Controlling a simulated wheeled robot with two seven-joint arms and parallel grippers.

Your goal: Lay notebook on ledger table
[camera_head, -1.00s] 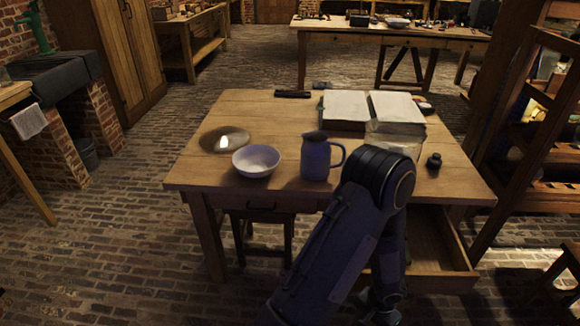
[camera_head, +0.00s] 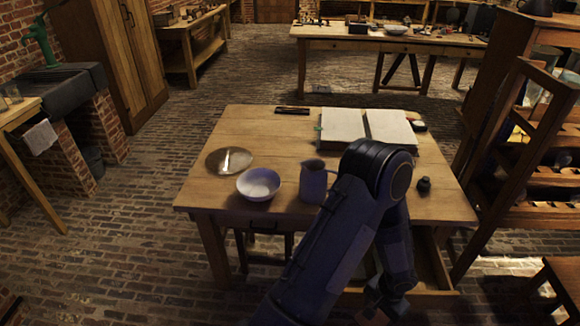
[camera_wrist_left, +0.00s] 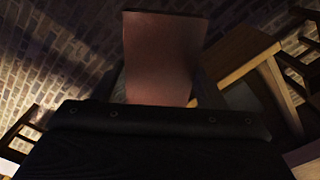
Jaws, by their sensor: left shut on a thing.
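A reddish-brown notebook (camera_wrist_left: 165,55) is held in my left gripper (camera_wrist_left: 160,92) in the left wrist view, with a dark finger on each side. The arm in the head view bends over the table's front edge and its lower end hangs low in front of the table; the notebook cannot be made out clearly there. The wooden table with a large open book (camera_head: 344,126), which looks like the ledger table (camera_head: 270,135), stands in the middle of the head view. My right gripper is not in view.
On the table are a metal plate (camera_head: 228,161), a white bowl (camera_head: 258,184), a bluish jug (camera_head: 313,180) partly behind my arm, a small dark bottle (camera_head: 424,185) and a dark flat bar (camera_head: 292,110). The front drawer (camera_head: 432,262) is open. The back-left tabletop is clear.

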